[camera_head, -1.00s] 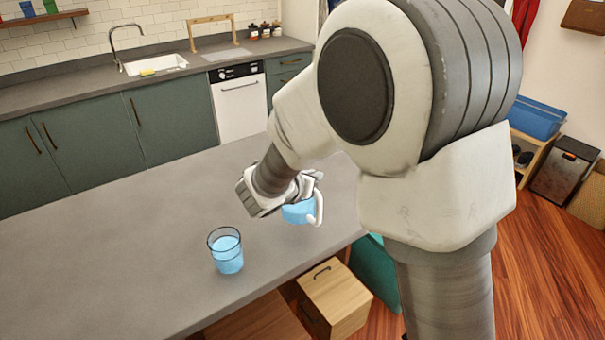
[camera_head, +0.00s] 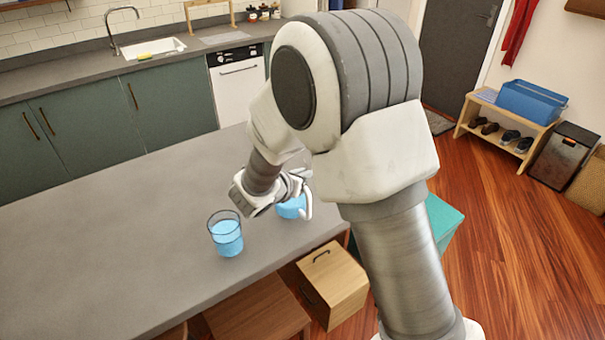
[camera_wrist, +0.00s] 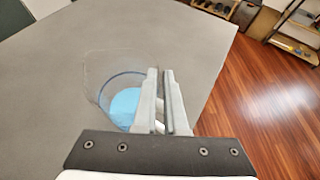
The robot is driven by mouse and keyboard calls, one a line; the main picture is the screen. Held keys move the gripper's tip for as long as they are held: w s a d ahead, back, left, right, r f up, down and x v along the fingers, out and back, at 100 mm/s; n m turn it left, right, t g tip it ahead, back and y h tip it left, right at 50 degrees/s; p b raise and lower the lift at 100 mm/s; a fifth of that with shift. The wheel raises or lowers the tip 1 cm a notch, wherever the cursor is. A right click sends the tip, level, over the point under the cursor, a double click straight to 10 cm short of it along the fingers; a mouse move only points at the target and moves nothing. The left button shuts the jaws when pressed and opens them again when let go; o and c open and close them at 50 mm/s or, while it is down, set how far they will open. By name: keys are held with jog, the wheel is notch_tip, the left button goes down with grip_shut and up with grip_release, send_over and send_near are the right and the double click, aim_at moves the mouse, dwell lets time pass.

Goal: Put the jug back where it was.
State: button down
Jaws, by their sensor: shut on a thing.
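The jug (camera_head: 292,208) holds light blue liquid and has a white handle on its right side. In the head view it is at the right part of the grey counter, partly hidden by my gripper (camera_head: 299,184). In the wrist view the clear jug (camera_wrist: 125,103) shows beside and below the fingers, with the blue liquid inside. My gripper (camera_wrist: 163,75) is shut on the jug; the grip seems to be at its handle. The jug looks upright. I cannot tell whether its base touches the counter.
A glass of blue liquid (camera_head: 226,236) stands on the grey counter (camera_head: 110,240), left of the jug. A wooden box (camera_head: 333,287) and a teal box (camera_head: 444,222) are below the counter's right edge. The counter's left part is clear.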

jog(key=c, duration=1)
grip_release()
jog(key=shift+f, duration=0.1)
jog(key=shift+o, duration=0.2)
